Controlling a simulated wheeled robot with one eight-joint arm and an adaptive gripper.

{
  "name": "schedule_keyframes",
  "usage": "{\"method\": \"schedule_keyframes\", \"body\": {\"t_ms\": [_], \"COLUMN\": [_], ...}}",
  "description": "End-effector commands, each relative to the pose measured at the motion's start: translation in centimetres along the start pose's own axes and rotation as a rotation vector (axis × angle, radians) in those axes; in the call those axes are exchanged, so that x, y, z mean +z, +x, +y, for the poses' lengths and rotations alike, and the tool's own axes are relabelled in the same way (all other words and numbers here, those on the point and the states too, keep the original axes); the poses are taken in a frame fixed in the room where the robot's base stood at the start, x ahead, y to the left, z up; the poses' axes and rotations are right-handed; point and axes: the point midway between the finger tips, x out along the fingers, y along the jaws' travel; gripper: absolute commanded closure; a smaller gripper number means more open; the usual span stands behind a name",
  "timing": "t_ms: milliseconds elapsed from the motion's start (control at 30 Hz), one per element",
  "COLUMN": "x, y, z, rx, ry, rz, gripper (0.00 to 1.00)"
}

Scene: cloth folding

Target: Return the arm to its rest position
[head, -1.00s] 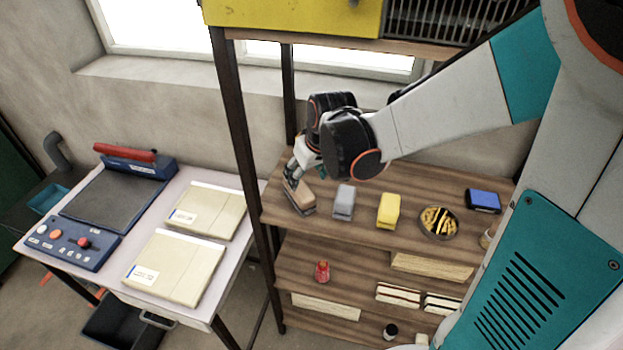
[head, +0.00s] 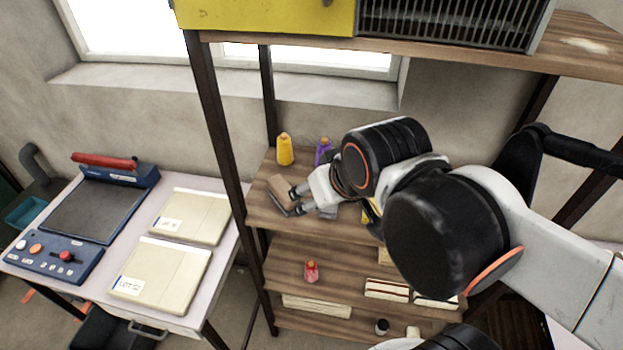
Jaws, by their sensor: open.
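My gripper (head: 299,201) is in the middle of the head view, in front of the shelf unit's upper board (head: 262,211). Its fingers point left, beside a brown block (head: 283,187) on that board. The jaws are open; whether a finger touches the block cannot be told. My arm reaches in from the right and hides much of the board behind it.
A yellow thread spool (head: 285,150) and a purple spool (head: 323,150) stand behind the gripper. A yellow item (head: 370,213) is mostly hidden. A red bottle (head: 311,271) stands on the board below.

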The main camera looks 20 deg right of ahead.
Motion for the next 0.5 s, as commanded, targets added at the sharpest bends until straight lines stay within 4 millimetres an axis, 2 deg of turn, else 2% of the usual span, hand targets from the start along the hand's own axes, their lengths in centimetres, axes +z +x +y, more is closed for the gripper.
{"method": "schedule_keyframes", "body": {"t_ms": [500], "x": [0.67], "y": [0.02], "z": [-0.02], "rx": [0.001], "ry": [0.005], "rz": [0.008], "gripper": [0.39]}}
